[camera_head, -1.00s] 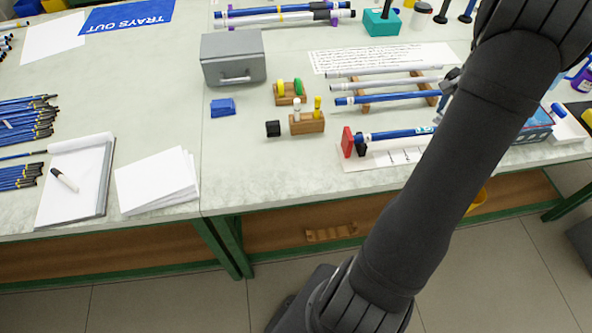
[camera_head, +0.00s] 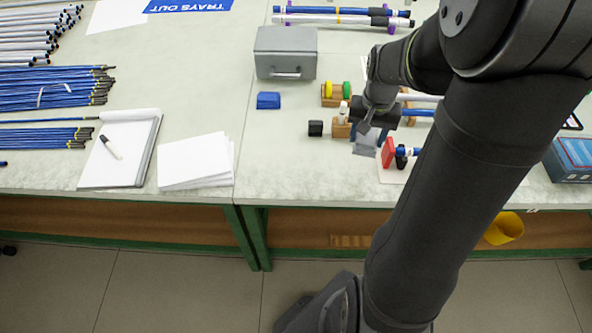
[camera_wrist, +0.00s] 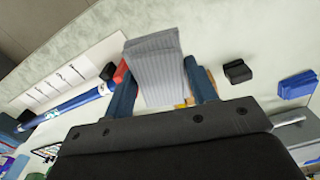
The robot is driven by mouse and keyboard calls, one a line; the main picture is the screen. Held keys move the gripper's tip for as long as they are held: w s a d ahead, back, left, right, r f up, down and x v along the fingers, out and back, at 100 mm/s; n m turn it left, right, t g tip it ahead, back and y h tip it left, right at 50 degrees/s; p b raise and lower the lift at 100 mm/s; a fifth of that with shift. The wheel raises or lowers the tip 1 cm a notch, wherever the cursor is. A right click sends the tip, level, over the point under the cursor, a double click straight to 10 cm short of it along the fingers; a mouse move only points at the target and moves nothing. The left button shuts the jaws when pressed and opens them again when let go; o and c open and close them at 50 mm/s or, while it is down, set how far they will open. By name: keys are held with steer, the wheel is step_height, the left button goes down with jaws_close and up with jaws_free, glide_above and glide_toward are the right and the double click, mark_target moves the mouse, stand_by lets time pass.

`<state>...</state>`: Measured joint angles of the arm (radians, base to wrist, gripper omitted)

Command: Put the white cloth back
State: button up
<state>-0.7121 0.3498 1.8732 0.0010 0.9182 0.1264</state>
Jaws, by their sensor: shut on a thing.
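The cloth (camera_wrist: 154,68) looks like a pale grey, ribbed, folded pad. It sits between the two blue fingers of my gripper (camera_wrist: 160,82) in the wrist view, and they are shut on it. In the head view my gripper (camera_head: 371,130) is over the right table, just left of the red upright plate (camera_head: 388,152). The cloth (camera_head: 365,145) hangs below it there, pale grey. I cannot tell whether it touches the table.
A black block (camera_head: 315,128) and a blue block (camera_head: 268,100) stand left of my gripper. A grey metal box (camera_head: 286,52) is behind. A blue rod (camera_wrist: 75,105) lies by the red plate. The table's front strip between the paper stack (camera_head: 196,161) and my arm is clear.

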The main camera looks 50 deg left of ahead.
steer(key=s+a+n, duration=0.2)
steer(key=s, duration=0.5)
glide_above(295, 172)
step_height(295, 172, down, 8)
steer(key=shift+r, duration=0.15)
steer(key=shift+f, duration=1.95)
steer(key=shift+f, duration=0.2)
steer(key=o, duration=1)
steer(key=shift+r, duration=0.1)
